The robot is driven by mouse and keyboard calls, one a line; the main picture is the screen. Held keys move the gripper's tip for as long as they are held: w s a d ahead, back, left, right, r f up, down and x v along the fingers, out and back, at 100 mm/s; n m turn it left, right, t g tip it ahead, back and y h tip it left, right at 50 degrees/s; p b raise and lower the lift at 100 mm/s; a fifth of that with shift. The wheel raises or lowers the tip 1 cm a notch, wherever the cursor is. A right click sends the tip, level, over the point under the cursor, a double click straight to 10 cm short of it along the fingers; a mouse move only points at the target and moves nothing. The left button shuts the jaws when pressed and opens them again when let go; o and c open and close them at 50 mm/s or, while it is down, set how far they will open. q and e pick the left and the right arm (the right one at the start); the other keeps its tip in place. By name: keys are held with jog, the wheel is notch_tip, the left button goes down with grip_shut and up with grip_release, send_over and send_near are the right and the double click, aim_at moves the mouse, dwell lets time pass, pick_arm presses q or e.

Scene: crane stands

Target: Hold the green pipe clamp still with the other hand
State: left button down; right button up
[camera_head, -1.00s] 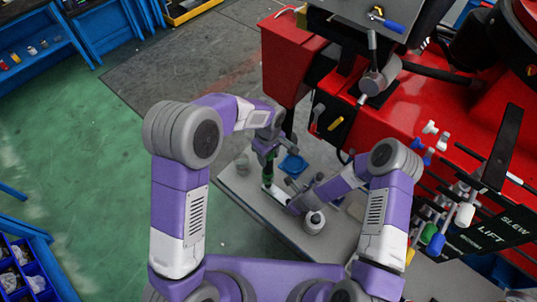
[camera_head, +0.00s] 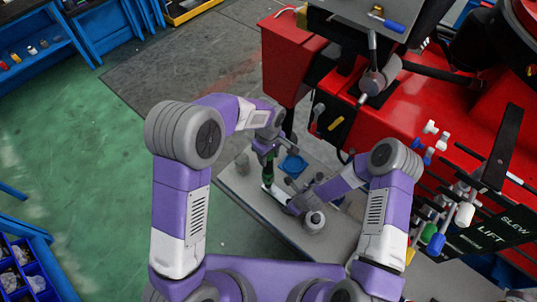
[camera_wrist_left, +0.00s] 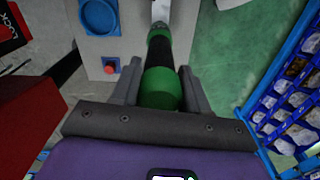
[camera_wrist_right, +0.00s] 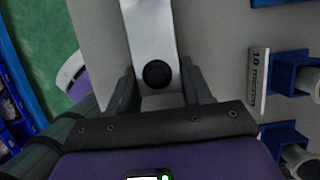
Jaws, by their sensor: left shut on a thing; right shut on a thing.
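The green pipe clamp (camera_head: 268,170) stands on the grey work surface in the head view, with a green and black upright part and a silver bar at its foot. My left gripper (camera_head: 266,149) is shut on its green end; the left wrist view shows the green cylinder (camera_wrist_left: 160,89) between the fingers, black further along. My right gripper (camera_head: 292,206) is low over the surface, shut on the silver bar (camera_wrist_right: 151,30), which has a round black knob (camera_wrist_right: 157,74) between the fingers. The exact finger contact is partly hidden.
The grey work surface (camera_head: 245,190) carries a blue round dish (camera_head: 293,165) and a white-and-grey round item (camera_head: 314,221) close to my right gripper. A red machine (camera_head: 440,100) with levers stands at the right. Blue holders (camera_wrist_right: 290,75) show in the right wrist view.

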pick_arm(q)
jog(key=shift+r, duration=0.15)
jog(key=shift+r, duration=2.5)
pick_arm(e)
jog(key=o, duration=1.3)
jog(key=shift+v, duration=6)
jog(key=shift+s, duration=0.1)
